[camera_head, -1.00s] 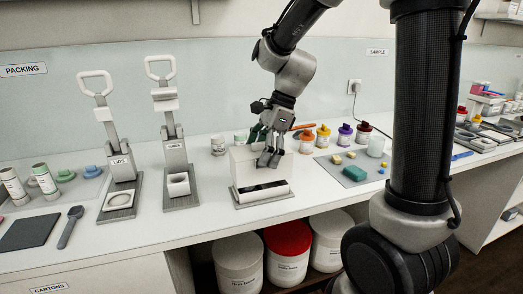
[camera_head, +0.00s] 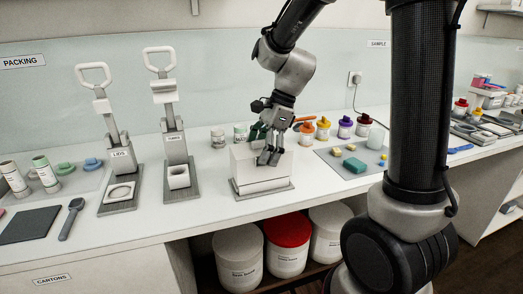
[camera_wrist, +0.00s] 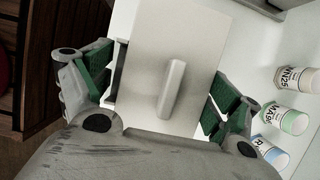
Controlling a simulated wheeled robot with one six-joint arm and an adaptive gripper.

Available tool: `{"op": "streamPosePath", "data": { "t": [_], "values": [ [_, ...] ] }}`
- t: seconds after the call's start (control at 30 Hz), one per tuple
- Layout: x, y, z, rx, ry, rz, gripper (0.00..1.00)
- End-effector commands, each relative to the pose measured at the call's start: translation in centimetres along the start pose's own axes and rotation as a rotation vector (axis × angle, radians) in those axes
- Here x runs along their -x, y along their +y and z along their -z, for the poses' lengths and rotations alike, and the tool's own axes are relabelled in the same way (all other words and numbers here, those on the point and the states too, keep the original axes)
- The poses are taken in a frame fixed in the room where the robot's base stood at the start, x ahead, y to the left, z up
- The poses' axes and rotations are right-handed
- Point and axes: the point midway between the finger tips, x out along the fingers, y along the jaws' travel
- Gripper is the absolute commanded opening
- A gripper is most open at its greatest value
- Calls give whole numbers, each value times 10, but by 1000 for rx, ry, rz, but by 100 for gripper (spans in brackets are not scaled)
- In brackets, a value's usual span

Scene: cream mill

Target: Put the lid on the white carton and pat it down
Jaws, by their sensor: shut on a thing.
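The white carton (camera_head: 264,186) stands on a grey base plate (camera_head: 284,190) near the front of the counter. The white lid (camera_head: 243,166) is a deep box shape over the carton, covering its opening in the head view. Whether it is fully seated I cannot tell. My gripper (camera_head: 269,158) is shut on the lid, its fingers pointing down. In the wrist view, the lid's pale top (camera_wrist: 150,60) with a raised bar lies between the green-padded fingers. A dark gap shows along the lid's left side there.
Colourful jars (camera_head: 323,128) and a grey mat (camera_head: 335,155) with small blocks are to the right. Large tubs (camera_head: 287,245) sit below the counter. Bare counter lies between the stands and the carton.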

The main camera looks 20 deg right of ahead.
Motion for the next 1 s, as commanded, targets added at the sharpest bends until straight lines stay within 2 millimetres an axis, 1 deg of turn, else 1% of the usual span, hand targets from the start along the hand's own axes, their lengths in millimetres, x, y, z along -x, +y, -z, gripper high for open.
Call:
{"op": "streamPosePath", "data": {
  "t": [0.47, 0.8, 1.0],
  "values": [
    [-2, 0, 1, 0, 0, 0, 66],
    [-9, 0, 4, 0, 0, -1, 66],
    [-9, 0, 4, 0, 0, 0, 66]
  ]
}}
